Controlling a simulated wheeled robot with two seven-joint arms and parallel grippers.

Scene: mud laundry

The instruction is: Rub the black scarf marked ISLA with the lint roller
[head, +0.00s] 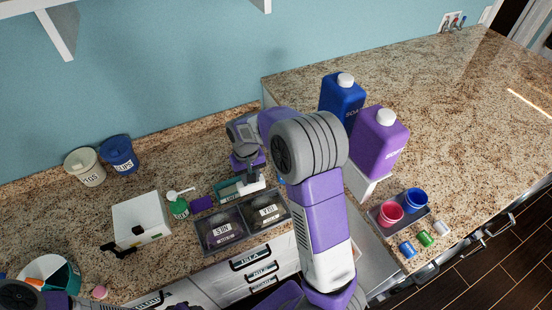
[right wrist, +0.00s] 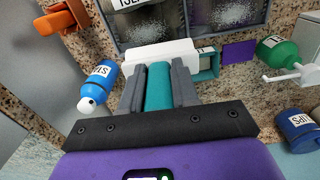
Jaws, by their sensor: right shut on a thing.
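My right gripper (right wrist: 158,88) is shut on the teal handle of the lint roller (right wrist: 158,72), whose white head points at the tray. In the head view, the roller's white head (head: 250,188) is at the tray's back edge. Two dark scarves lie in a divided tray. The right one (head: 266,212), at left in the right wrist view (right wrist: 150,25), seems to bear the ISLA label, but it is cut off there and unclear in the head view. The left scarf (head: 222,232) has another label. I cannot tell whether the roller touches a scarf. My left gripper is out of view.
A teal box (right wrist: 207,62), a purple block (right wrist: 238,51) and a green bottle (right wrist: 277,50) stand beside the roller. A blue bottle (right wrist: 101,82) is on its other side. Tall blue (head: 342,100) and purple (head: 378,142) jugs stand right of my arm. A white box (head: 140,217) is further left.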

